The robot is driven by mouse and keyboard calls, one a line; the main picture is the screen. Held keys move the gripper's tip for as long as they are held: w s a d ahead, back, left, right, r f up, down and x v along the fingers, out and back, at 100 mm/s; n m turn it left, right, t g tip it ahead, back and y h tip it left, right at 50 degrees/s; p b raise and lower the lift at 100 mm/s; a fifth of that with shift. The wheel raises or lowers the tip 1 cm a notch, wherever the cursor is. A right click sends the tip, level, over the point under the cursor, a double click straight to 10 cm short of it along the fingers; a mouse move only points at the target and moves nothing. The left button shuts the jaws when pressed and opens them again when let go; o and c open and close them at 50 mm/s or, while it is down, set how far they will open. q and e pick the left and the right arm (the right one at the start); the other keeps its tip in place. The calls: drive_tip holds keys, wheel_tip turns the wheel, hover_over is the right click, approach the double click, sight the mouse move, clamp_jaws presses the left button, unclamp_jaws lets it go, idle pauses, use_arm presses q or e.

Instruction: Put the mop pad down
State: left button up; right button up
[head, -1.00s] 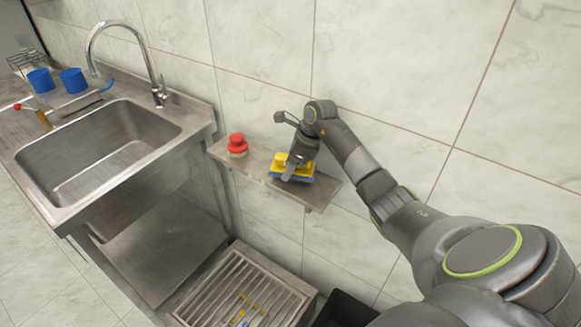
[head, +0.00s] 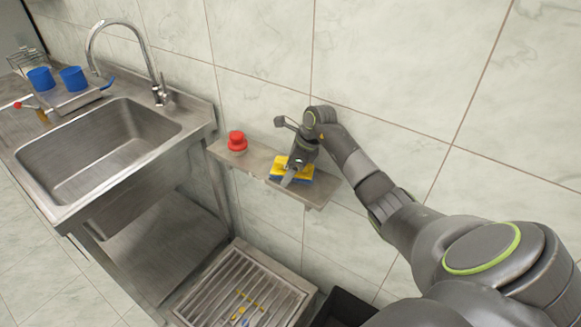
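The mop pad (head: 303,172), yellow on top and blue below, is at the right part of the small metal wall shelf (head: 258,161). It appears to rest on the shelf, though the arm partly covers it. My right gripper (head: 290,177) points down at the pad, with one finger showing in front of its near side. The other finger is hidden, so I cannot tell whether the gripper grips the pad or is open around it. My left gripper is not in view.
A red-topped round object (head: 237,142) stands on the shelf's left part. A steel sink (head: 95,150) with a tap is at left, with blue cups (head: 73,79) behind it. Below are a slatted metal rack (head: 240,290) and a black bin (head: 343,308).

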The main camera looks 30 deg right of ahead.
drive_tip(key=shift+d+r, duration=0.15)
drive_tip(key=shift+r, duration=0.25)
drive_tip(key=b+v, duration=0.2)
drive_tip(key=v, duration=0.8)
drive_tip(key=shift+b, duration=0.4)
drive_tip(key=shift+s+d+r, duration=0.15)
drive_tip(key=shift+s+r, duration=0.15)
drive_tip(key=shift+r, duration=0.35)
